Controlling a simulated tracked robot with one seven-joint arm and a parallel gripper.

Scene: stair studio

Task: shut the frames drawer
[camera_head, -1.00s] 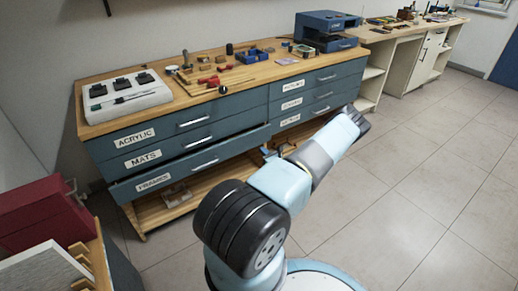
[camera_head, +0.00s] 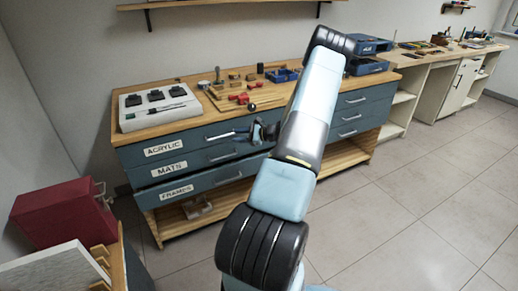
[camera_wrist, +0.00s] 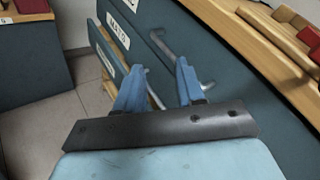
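The frames drawer (camera_head: 205,183) is the lowest blue drawer in the left column of the cabinet. It stands out a little past the drawers above it, with its bar handle (camera_head: 229,177) in clear view. In the wrist view, a strip of its wooden inside shows behind the frames drawer front (camera_wrist: 97,38). My gripper (camera_head: 263,132) is in front of the drawer cabinet, around the height of the upper drawers and right of the frames handle. In the wrist view, the two blue fingers of my gripper (camera_wrist: 160,75) are apart, with nothing held between them.
The mats drawer (camera_head: 195,163) and acrylic drawer (camera_head: 185,143) sit above and look shut. A red box (camera_head: 65,212) stands at the left. The floor (camera_head: 430,200) at the right is clear.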

